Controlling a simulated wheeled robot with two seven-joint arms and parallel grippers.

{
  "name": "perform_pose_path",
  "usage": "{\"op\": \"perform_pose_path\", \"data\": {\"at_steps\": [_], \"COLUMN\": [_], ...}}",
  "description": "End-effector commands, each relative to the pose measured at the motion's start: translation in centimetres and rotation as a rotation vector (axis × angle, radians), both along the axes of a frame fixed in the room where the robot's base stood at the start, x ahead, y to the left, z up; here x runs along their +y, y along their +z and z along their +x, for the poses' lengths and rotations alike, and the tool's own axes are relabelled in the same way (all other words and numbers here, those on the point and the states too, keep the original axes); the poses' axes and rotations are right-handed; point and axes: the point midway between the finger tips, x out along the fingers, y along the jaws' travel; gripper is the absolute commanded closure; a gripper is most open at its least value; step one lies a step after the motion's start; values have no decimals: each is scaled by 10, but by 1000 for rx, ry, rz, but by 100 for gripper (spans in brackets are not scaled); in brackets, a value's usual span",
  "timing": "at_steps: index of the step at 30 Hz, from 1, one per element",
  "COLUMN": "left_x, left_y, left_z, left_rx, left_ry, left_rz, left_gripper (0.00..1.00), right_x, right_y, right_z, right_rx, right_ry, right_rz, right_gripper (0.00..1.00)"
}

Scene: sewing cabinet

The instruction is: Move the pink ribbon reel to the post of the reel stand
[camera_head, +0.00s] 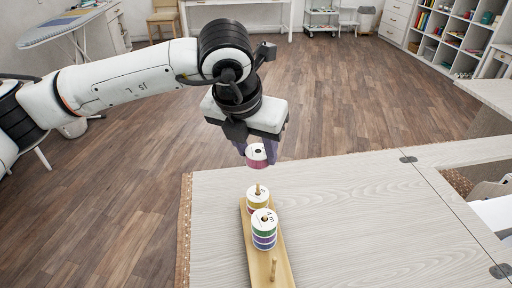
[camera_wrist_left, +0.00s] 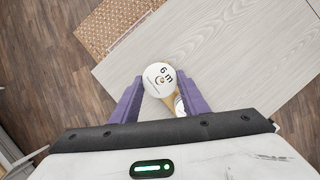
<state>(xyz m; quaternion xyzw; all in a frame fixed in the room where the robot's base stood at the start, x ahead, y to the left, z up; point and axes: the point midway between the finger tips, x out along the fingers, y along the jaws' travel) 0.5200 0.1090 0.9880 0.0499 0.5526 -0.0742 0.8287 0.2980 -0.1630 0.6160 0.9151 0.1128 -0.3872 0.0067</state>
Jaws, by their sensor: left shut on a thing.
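The pink ribbon reel (camera_head: 257,163) is held between the fingers of my left gripper (camera_head: 256,150), in the air above the far end of the reel stand. In the left wrist view its white, printed face (camera_wrist_left: 160,76) sits between the purple fingertips (camera_wrist_left: 160,88). The wooden reel stand (camera_head: 286,275) lies on the table. A stack of green, blue and purple reels (camera_head: 264,238) is on the middle post. The near post (camera_head: 273,269) is bare. In the left wrist view the held reel hides much of the stand.
The pale wooden table (camera_head: 350,210) is clear to the right of the stand. A woven mat edge (camera_head: 185,230) runs along the table's left side. An opening with a white item (camera_head: 495,212) is at the right. Shelves (camera_head: 450,40) stand far back.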

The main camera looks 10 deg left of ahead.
Motion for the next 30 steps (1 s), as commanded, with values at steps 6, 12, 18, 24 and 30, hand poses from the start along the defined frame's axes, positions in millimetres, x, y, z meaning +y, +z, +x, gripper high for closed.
{"op": "perform_pose_path", "data": {"at_steps": [6, 12, 18, 24, 30], "left_x": [1, 1, 0, 0, 0], "left_y": [-24, -43, -43, -43, -41], "left_z": [-1, 0, 0, 1, 1], "left_rx": [4, 1, 2, 1, 1], "left_ry": [-1, -2, -1, -3, -3], "left_rz": [0, -1, 0, -1, -1], "left_gripper": [81, 81, 81, 81, 81], "right_x": [1, 4, 6, 6, 5], "right_y": [-9, -11, -8, -13, -15], "right_z": [0, 2, 4, 5, 5], "right_rx": [1, 1, -10, -13, -11], "right_ry": [3, 9, 10, 10, 8], "right_rz": [-2, -1, 4, 5, 4], "right_gripper": [69, 69, 69, 69, 69]}}
